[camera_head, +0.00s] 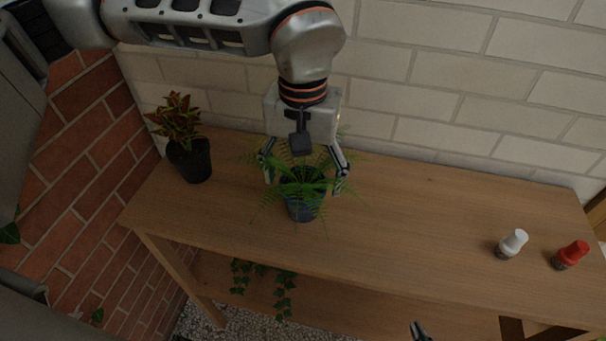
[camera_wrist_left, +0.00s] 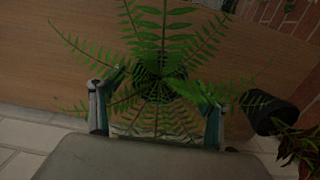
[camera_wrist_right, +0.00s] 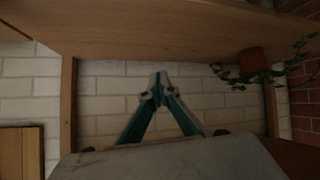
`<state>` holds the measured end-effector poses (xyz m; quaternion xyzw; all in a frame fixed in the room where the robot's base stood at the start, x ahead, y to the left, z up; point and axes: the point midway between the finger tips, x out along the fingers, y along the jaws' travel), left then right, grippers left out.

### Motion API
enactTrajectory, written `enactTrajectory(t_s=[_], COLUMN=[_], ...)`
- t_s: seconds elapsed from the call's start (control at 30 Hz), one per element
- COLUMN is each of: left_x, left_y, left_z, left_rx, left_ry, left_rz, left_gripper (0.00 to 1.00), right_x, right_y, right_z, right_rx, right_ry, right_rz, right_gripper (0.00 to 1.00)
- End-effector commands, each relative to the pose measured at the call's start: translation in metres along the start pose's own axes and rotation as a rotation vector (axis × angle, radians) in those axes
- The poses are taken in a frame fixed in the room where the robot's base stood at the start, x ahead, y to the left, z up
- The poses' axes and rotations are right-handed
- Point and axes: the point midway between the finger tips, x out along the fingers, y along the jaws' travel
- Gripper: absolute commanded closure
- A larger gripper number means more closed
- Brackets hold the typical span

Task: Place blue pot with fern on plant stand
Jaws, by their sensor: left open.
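The blue pot (camera_head: 303,208) with the fern (camera_head: 300,182) stands upright on the wooden table. My left gripper (camera_head: 306,182) is open above it, with its fingers on either side of the fern and pot. In the left wrist view the fern (camera_wrist_left: 160,85) spreads between and over the open fingers (camera_wrist_left: 158,108), hiding most of the pot; contact cannot be told. My right gripper (camera_head: 418,330) is low at the front of the table, and in the right wrist view its fingertips (camera_wrist_right: 160,82) meet with nothing between them. I cannot identify a separate plant stand.
A black pot with a red-leaved plant (camera_head: 190,158) stands left of the fern. A white bottle (camera_head: 512,243) and a red bottle (camera_head: 570,255) stand at the right. Ivy (camera_head: 262,280) hangs by the lower shelf. The tabletop (camera_head: 420,235) between fern and bottles is clear.

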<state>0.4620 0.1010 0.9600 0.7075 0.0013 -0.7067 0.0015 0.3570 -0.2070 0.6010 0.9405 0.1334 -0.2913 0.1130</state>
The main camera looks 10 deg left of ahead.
Motion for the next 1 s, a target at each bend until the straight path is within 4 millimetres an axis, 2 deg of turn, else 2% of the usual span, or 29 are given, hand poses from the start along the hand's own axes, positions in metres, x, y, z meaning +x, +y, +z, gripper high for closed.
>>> enactTrajectory(t_s=[0.17,0.5,0.7,0.83,1.0], left_x=[-0.012,-0.080,-0.111,-0.120,-0.123], left_y=[0.000,0.000,0.000,0.000,0.000], left_z=[-0.001,-0.001,0.000,0.000,0.000], left_rx=[-0.001,-0.001,-0.001,-0.001,0.000], left_ry=[0.003,0.006,0.003,0.001,-0.001], left_rz=[0.000,0.001,0.000,0.000,0.000], left_gripper=[0.24,0.24,0.24,0.24,0.24], right_x=[-0.002,-0.004,-0.005,-0.006,-0.006], right_y=[0.000,0.000,-0.002,-0.003,-0.003], right_z=[-0.001,-0.007,-0.005,-0.003,-0.003], right_rx=[0.001,0.006,0.009,0.011,0.012], right_ry=[0.001,0.005,0.000,-0.005,-0.004], right_rz=[-0.001,-0.002,-0.006,-0.008,-0.009], right_gripper=[1.00,1.00,1.00,1.00,1.00])
